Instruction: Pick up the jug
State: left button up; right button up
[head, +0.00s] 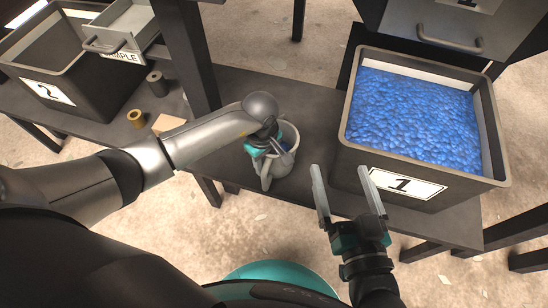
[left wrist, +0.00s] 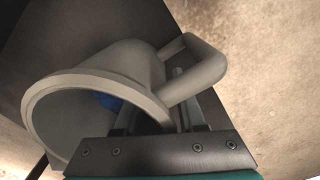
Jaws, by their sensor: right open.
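The pale grey jug (head: 295,163) stands on the dark bench in the middle of the head view, left of bin 1. Its wide rim, handle and a little blue inside show in the left wrist view (left wrist: 125,62). My left gripper (head: 277,147) is at the jug's top, over the rim. Its fingers lie close against the jug near the handle, partly hidden by the jug, and I cannot tell whether they are shut on it. My right gripper (head: 345,188) is open and empty, in front of bin 1.
Bin 1 (head: 348,130), full of blue pieces, stands right of the jug under a grey drawer (head: 445,25). Bin 2 (head: 85,95) stands at the left beside a sample drawer (head: 135,22). Small cylinders (head: 157,84) sit near it. A dark post (head: 190,55) rises behind my left arm.

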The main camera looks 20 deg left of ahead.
pick_arm(q)
jog(key=shift+c, duration=0.3)
grip_shut()
dwell(1.2)
